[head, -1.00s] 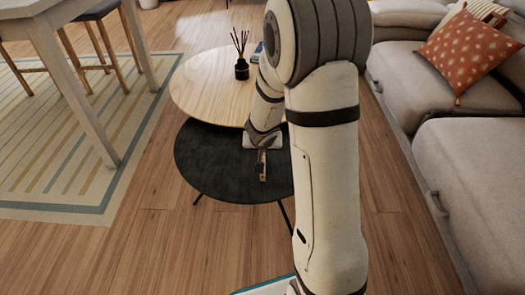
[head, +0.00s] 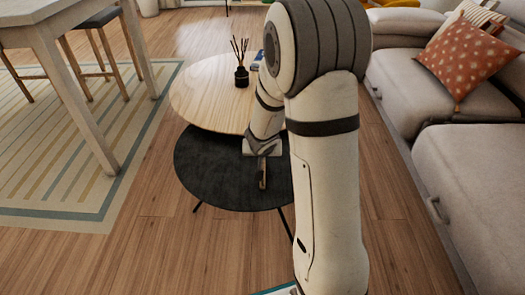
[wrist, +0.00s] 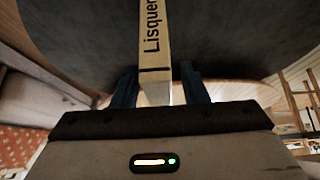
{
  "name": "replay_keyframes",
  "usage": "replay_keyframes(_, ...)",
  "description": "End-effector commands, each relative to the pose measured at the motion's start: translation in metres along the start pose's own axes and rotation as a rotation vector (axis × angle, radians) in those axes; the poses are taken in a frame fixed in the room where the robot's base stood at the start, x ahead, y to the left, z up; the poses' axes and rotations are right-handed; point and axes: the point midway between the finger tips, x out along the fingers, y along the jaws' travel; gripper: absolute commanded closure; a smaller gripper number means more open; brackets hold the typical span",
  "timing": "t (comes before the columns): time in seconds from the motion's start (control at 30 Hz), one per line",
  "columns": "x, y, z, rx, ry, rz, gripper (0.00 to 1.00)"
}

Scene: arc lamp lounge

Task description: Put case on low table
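The case (head: 263,176) is a narrow, tan, upright-looking strip at the black round low table (head: 215,180) in the head view. In the wrist view the case (wrist: 154,45) shows a pale face with dark lettering, "Lisquer", over the dark tabletop (wrist: 90,40). My gripper (head: 263,153) is directly over the case. In the wrist view my gripper (wrist: 160,85) has a finger on each side of the case, with narrow gaps showing. It looks open around the case. The case's far end is cut off in the wrist view.
A round light-wood table (head: 210,95) overlaps the black one behind, with a reed diffuser (head: 241,77) on it. A grey sofa (head: 470,150) stands at right. A dining table (head: 60,50) and striped rug (head: 60,180) are at left. My arm hides the black table's right part.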

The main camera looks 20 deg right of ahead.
Motion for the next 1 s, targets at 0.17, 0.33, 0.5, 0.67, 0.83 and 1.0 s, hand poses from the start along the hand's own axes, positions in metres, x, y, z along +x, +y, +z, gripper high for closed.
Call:
replay_keyframes(0.17,-0.03,0.0,-0.004,0.0,0.002,-0.001,0.6)
replay_keyframes(0.33,-0.07,0.0,-0.005,0.001,0.002,-0.001,0.6)
replay_keyframes(0.5,-0.102,0.0,-0.004,-0.001,0.001,-0.001,0.6)
replay_keyframes(0.67,-0.118,0.0,-0.002,0.0,0.0,-0.001,0.6)
replay_keyframes(0.83,-0.13,0.007,-0.005,-0.006,0.014,0.028,0.6)
replay_keyframes(1.0,-0.164,0.037,-0.009,-0.038,0.015,0.14,0.6)
